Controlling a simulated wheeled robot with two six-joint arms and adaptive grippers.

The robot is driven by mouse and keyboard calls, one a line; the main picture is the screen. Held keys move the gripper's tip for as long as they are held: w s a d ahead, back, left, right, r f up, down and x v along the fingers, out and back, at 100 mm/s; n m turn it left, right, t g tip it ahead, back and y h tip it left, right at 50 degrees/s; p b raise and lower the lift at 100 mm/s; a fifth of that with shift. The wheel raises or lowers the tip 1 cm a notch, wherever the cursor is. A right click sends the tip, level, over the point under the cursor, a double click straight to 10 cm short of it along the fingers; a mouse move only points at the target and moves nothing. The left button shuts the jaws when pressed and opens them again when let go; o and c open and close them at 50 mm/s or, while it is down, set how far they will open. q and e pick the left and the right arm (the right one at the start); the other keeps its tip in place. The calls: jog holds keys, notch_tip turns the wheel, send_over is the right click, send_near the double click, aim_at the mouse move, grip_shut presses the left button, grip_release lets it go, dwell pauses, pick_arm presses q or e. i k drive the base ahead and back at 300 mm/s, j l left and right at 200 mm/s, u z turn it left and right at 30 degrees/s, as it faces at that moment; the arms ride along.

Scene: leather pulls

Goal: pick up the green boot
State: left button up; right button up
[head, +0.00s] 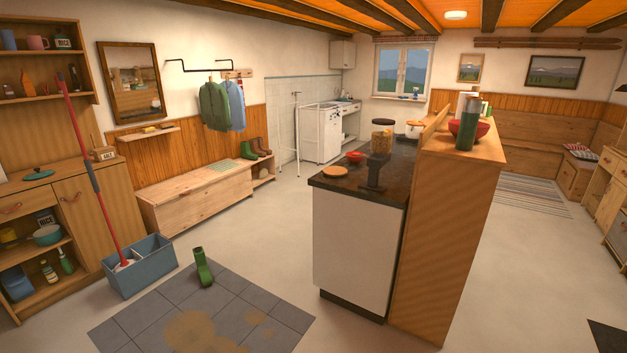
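A green boot (203,268) stands upright on the grey tiled patch of floor, near its back edge, just right of the blue bucket. Neither of my grippers is in the head view.
A blue bucket (143,269) with a red-handled mop (95,185) stands left of the boot. Brown stains (190,332) mark the tiles. A wooden bench (196,197) lines the wall behind. A counter island (357,243) stands to the right. Floor between bench and island is clear.

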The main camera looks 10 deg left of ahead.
aim_at(205, 276)
jog(key=i+j+u, duration=0.2)
jog(key=i+u, duration=0.6)
jog(key=i, duration=0.2)
jog(key=i+u, duration=0.4)
jog(key=i+l+u, duration=0.4)
jog(key=i, duration=0.2)
jog(key=i+j, duration=0.1)
jog(key=i, duration=0.65)
jog(key=i+z, duration=0.1)
jog(key=i, duration=0.65)
jog(key=i+j, duration=0.2)
jog(key=i, duration=0.85)
jog(key=l+u, duration=0.05)
